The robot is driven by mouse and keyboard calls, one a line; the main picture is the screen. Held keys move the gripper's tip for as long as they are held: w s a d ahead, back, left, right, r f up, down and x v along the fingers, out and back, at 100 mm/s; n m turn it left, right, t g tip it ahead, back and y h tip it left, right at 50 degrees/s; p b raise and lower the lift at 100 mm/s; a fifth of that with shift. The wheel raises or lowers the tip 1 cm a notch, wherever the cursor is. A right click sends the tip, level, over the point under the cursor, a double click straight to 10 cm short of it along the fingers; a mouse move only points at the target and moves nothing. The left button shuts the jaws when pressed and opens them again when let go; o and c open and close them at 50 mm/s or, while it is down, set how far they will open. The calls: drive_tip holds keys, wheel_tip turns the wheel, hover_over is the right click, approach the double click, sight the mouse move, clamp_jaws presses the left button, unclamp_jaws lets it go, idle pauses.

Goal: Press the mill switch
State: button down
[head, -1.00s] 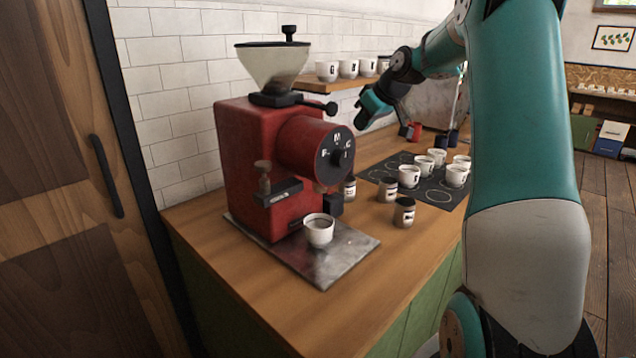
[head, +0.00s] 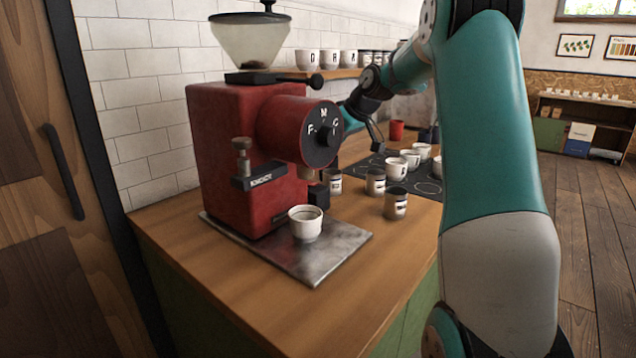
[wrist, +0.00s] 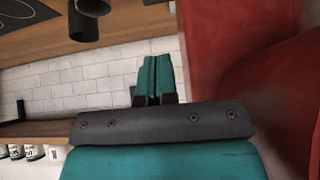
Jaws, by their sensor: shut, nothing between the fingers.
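The red mill (head: 235,150) stands on the counter at left in the head view, with a glass hopper, a black dial marked F, M, C and a plate reading KNOCK. My gripper (wrist: 155,65) is shut and empty in the wrist view. The mill's red body (wrist: 270,85) fills the right of that view, beside the fingers and apart from them. In the head view my gripper is beyond the dial, its tips partly hidden.
A white cup (head: 305,223) stands on the metal tray (head: 335,252) under the mill. Several jars (head: 396,203) and cups on a dark mat (head: 430,188) stand farther right. A shelf of cups (head: 300,73) hangs on the wall behind.

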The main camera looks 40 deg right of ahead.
drive_tip(key=p, duration=0.1)
hover_over(312, 183)
drive_tip(key=s, duration=0.2)
drive_tip(key=f, duration=0.8)
drive_tip(key=shift+w+f, duration=0.15)
drive_tip(key=shift+w, duration=0.05)
drive_tip(key=shift+s+d+f+p, duration=0.1)
drive_tip(key=shift+s+f+p, duration=0.05)
drive_tip(key=shift+f, duration=0.45)
drive_tip(key=shift+s+f+p, duration=0.15)
drive_tip(key=shift+f, duration=1)
